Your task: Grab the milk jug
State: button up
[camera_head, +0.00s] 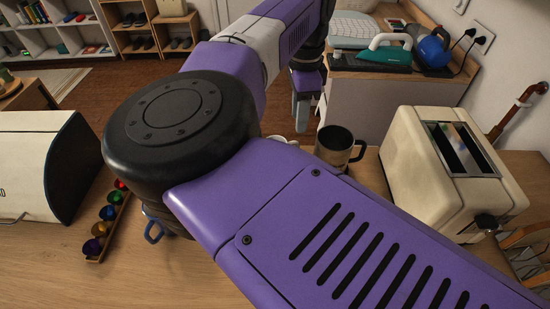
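A dark metal jug (336,147) with a handle on its right side stands on the wooden counter, left of the toaster. It looks like the milk jug, and its lower part is hidden by my purple arm. My gripper (302,118) hangs beyond the jug and a little left of it in the picture, with grey fingers pointing down. The gripper appears apart from the jug. I cannot make out a gap between its fingers, and I see nothing held in them.
A cream toaster (447,170) stands right of the jug. A pale cup (279,140) is partly hidden beside it. A cream bread box (35,165), a rack of coloured capsules (108,212) and a blue-handled item (153,231) are left. An iron (385,45) lies behind.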

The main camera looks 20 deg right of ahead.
jog(key=shift+s+f+b, duration=0.2)
jog(key=shift+f+b, duration=1.1)
jog(key=shift+f, duration=5)
grip_shut()
jog(key=shift+r, duration=0.1)
